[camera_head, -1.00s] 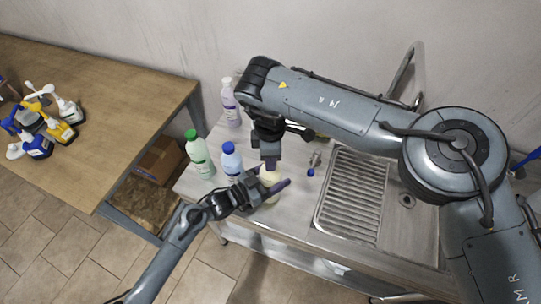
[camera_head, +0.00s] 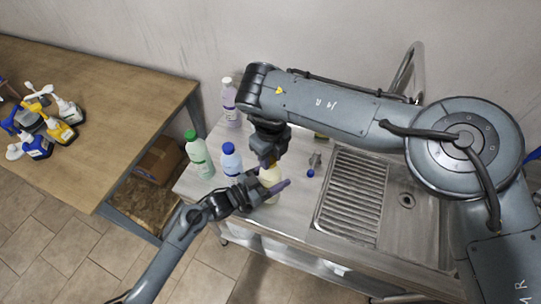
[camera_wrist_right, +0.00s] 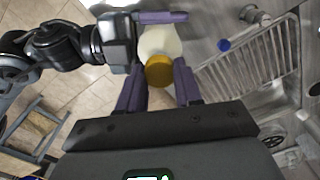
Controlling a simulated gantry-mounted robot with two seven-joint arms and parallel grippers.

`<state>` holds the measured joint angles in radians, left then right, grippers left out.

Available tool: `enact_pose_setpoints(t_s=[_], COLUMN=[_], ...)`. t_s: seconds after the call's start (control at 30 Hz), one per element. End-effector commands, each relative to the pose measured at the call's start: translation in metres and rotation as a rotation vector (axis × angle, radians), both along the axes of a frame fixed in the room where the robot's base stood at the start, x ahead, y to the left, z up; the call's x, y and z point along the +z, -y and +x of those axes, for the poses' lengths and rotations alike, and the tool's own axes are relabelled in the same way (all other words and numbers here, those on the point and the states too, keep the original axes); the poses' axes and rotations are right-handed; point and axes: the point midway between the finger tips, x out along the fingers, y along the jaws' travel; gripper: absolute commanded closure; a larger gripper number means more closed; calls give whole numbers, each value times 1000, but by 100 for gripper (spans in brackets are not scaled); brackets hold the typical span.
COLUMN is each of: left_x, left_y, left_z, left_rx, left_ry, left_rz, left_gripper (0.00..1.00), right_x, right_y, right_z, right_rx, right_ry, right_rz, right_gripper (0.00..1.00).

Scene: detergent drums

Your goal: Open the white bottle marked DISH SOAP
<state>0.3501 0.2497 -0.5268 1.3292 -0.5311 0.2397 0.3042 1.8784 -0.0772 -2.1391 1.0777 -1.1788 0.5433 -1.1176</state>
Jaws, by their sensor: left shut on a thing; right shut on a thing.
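A white bottle (camera_head: 269,178) stands on the metal counter, between my two grippers. In the right wrist view I look down on its golden-yellow cap (camera_wrist_right: 159,72) and pale shoulder (camera_wrist_right: 160,42). Its label is hidden. My left gripper (camera_head: 268,189) is shut on the bottle's body from the front left, and one of its fingers also shows in the right wrist view (camera_wrist_right: 162,17). My right gripper (camera_wrist_right: 160,78) comes from above with a finger on each side of the cap, shut on it. The cap appears to sit on the bottle's neck; whether it is loose I cannot tell.
A blue-capped bottle (camera_head: 231,163), a green bottle (camera_head: 200,157) and a lilac bottle (camera_head: 230,103) stand to the left. A small blue-tipped item (camera_head: 311,171) lies right, beside the sink's ribbed drainer (camera_head: 352,195). Several spray bottles (camera_head: 45,120) stand on the wooden table (camera_head: 110,110).

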Motion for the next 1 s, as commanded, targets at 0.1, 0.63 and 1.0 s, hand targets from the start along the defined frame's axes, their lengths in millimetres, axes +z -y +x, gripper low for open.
enact_pose_setpoints(t_s=[0.1,0.63,1.0], left_x=[0,0,0], left_y=[0,0,0], left_z=[0,0,0], left_rx=[0,0,0], left_ry=[-1,-1,-1], left_rz=[1,0,1], left_gripper=[100,100,100], right_x=[1,1,1], right_y=[0,0,0], right_z=[0,-1,-1], right_rx=[287,1269,1268], right_ry=[1,-2,-3], right_rz=[-3,-1,0], right_gripper=[100,100,100])
